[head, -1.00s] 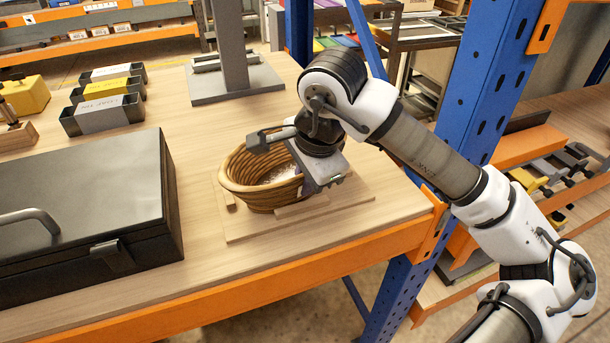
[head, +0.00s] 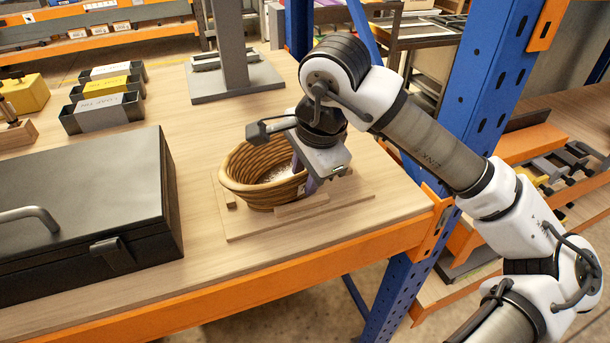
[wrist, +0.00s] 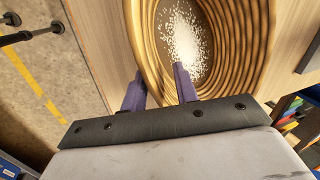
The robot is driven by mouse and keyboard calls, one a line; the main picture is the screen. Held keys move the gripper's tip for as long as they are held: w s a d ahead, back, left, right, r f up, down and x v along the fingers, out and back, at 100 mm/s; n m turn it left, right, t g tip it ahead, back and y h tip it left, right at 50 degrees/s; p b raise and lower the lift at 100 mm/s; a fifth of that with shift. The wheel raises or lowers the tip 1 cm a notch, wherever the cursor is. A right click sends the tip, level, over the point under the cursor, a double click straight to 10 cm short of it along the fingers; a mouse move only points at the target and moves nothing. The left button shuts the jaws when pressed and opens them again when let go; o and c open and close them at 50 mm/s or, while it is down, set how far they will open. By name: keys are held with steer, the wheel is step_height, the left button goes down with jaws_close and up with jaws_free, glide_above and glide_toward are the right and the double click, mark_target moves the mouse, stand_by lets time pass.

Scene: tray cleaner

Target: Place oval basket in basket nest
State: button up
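The oval wicker basket (head: 236,184) stands upright on the basket nest, a flat wooden board (head: 240,228) with raised strips, near the table's front right corner. It sits between the visible strips; its far side is hidden. White grains lie inside it. My gripper (head: 304,178) is over the basket's right end, pointing down. In the wrist view my gripper (wrist: 159,87) has its two purple fingers apart, one outside the basket wall and one inside. The rim of the basket (wrist: 225,85) passes between them, with a gap showing, so the gripper looks open.
A large black case (head: 85,215) stands left of the nest. Labelled bins (head: 103,110) and a yellow block (head: 25,95) are behind it. A grey post on a base plate (head: 235,80) stands at the back. A blue upright (head: 480,95) rises at the right.

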steer(key=b+v, duration=0.1)
steer(key=v, duration=1)
steer(key=shift+b, duration=0.3)
steer(key=shift+s+a+f, duration=0.1)
steer(key=shift+f, duration=0.05)
